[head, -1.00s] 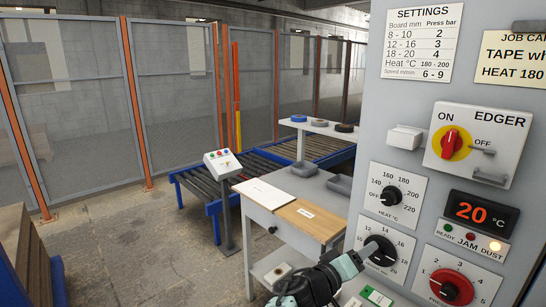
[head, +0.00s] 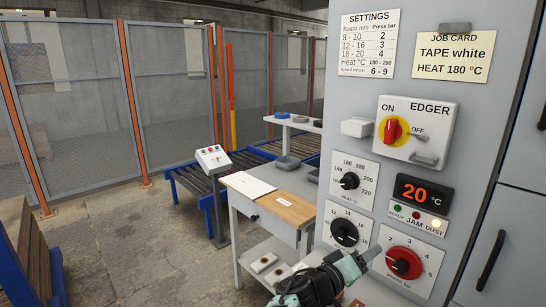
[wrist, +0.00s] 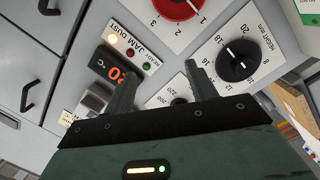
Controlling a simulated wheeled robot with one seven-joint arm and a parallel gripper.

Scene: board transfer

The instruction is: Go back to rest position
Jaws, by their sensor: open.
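My gripper (head: 368,257) is low in the head view, in front of the panel by the red pressure dial (head: 404,263) and the black height dial (head: 344,232). In the wrist view my gripper (wrist: 162,82) has its two dark fingers apart with nothing between them. The red pressure dial (wrist: 178,6) and the height dial (wrist: 238,60) lie beyond the fingertips. The gap to the panel is hard to judge.
The grey edger panel (head: 330,105) fills the right, with a heat dial (head: 349,181), red main switch (head: 393,130) and display reading 20 °C (head: 411,191). A work table (head: 246,207) and roller conveyor (head: 187,181) stand left. Floor (head: 130,240) is open at left.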

